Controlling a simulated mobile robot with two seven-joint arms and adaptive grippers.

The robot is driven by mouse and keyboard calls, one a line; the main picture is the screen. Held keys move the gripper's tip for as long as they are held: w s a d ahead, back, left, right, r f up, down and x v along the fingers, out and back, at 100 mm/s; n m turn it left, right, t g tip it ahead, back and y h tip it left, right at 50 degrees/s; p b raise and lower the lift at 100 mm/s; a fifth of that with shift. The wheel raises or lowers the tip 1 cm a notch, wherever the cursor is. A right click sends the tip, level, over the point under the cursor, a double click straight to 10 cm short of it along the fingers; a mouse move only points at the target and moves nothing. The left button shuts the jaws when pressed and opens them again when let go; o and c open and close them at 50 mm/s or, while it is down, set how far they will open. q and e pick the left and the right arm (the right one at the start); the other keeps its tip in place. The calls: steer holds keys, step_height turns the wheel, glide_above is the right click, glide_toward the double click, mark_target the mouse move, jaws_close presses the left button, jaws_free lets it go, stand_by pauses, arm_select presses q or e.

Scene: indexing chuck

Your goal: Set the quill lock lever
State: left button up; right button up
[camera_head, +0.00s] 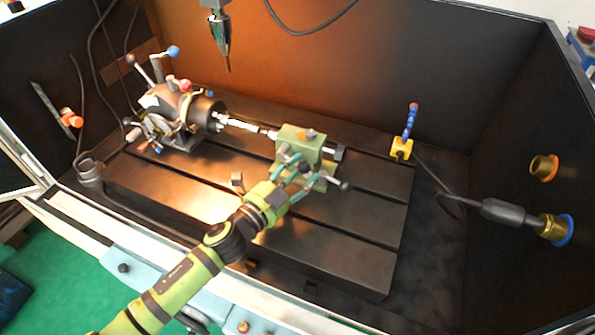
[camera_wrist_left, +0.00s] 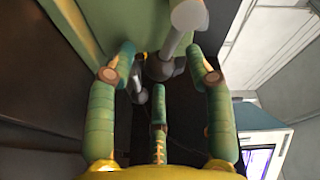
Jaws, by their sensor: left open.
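The green tailstock (camera_head: 299,139) stands on the slotted table, with its quill toward the chuck on the left. My left gripper (camera_head: 294,165) is at the tailstock's near side, its fingers spread. In the left wrist view the open fingers (camera_wrist_left: 160,75) have a grey lever (camera_wrist_left: 188,18) with a rounded end just ahead of and between them. It looks like the quill lock lever, though I cannot be sure. No finger clearly touches it. A darker rounded part sits below it. In the head view my fingers partly hide this side. My right gripper is not in view.
The indexing chuck (camera_head: 180,110) with several coloured-knob levers stands at the left of the table (camera_head: 340,245). A spindle tool (camera_head: 221,45) hangs above. A yellow base with a blue hose (camera_head: 402,148) stands to the right. The table's front right is clear.

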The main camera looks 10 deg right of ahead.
arm_select(q)
jaws_close()
steer(key=shift+w+a+f+m+p, duration=0.15)
steer(key=shift+a+f+m+p, duration=0.1)
steer(key=shift+m+p, duration=0.55)
steer(key=shift+w+a+f+m+y+p, duration=0.1)
steer(key=shift+f+m+y+p, duration=0.15)
steer(key=shift+m, duration=0.3)
steer(key=shift+w+a+f+m+y+p, duration=0.1)
steer(key=shift+m+y+p, duration=0.15)
steer(key=shift+m, duration=0.3)
steer(key=shift+w+a+f+m+g+y+p, duration=0.15)
steer(key=shift+a+f+m+p, duration=0.15)
steer(key=shift+m, duration=0.3)
steer(key=shift+w+a+f+m+g+y+p, duration=0.1)
steer(key=shift+w+f+m+g+y+p, duration=0.1)
steer(key=shift+m+p, duration=0.3)
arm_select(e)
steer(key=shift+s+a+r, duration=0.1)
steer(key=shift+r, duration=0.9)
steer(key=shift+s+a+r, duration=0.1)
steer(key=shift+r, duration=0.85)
